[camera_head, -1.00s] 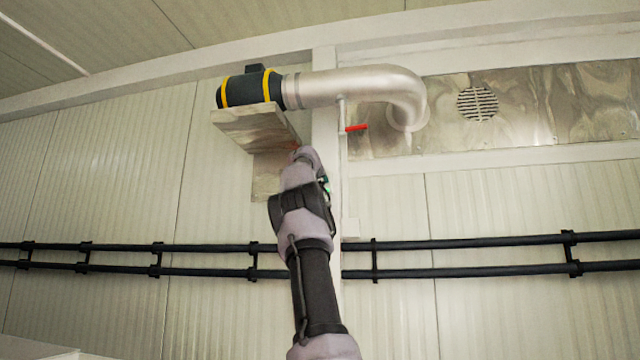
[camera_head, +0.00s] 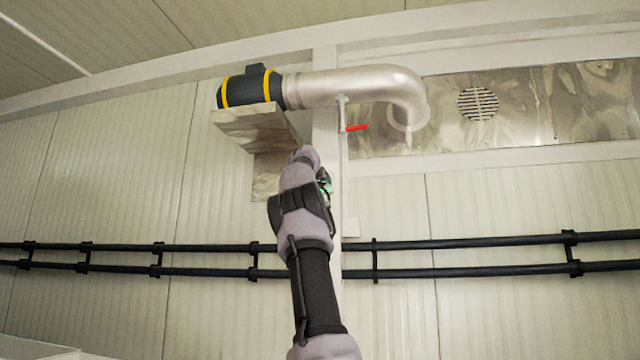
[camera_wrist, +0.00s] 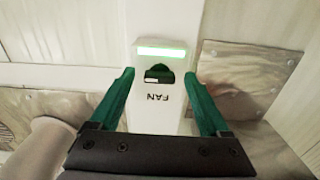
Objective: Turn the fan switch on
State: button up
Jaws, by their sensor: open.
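The fan switch (camera_wrist: 158,76) is a small dark knob on a pale vertical box or post marked "FAN", which reads upside down in the wrist view. A bar above the knob glows green (camera_wrist: 161,51). My gripper (camera_wrist: 160,72) is open, with one green finger on each side of the knob and nothing held. I cannot tell whether either finger touches it. In the head view my arm reaches up in front of the wall post and hides the switch. The fan (camera_head: 250,88), a dark cylinder with yellow bands, sits high on a metal bracket.
A silver duct (camera_head: 350,85) runs from the fan to the wall. A red-handled lever (camera_head: 356,128) hangs under it. Two black pipes (camera_head: 460,243) cross the wall behind my arm. A round vent (camera_head: 478,103) is at the right.

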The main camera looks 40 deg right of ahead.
jog(key=shift+s+a, duration=0.3)
jog(key=shift+a, duration=0.2)
jog(key=v, duration=0.9)
jog(key=shift+s, duration=0.3)
jog(key=shift+a, duration=0.1)
